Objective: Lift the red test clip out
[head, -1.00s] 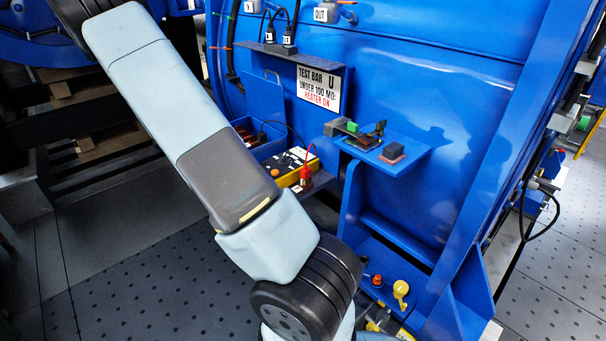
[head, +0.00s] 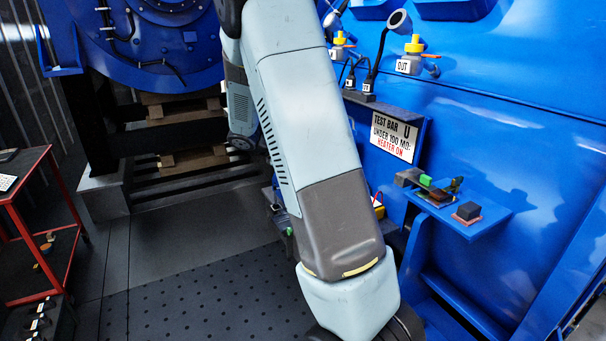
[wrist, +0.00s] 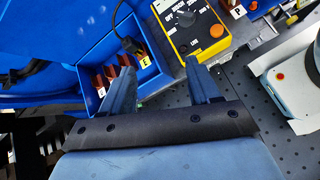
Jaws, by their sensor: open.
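In the wrist view my gripper (wrist: 158,72) is open, with nothing between its two fingers. A yellow meter (wrist: 192,28) with a dial and an orange button lies just beyond the right finger. I cannot make out the red test clip for certain; only a small red-orange bit shows beside that socket. In the head view my arm hides most of the meter (head: 378,206), my gripper and the clip's place.
A blue shelf (head: 487,208) with small parts sticks out at right. A red trolley (head: 50,215) stands at left. The floor between is clear.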

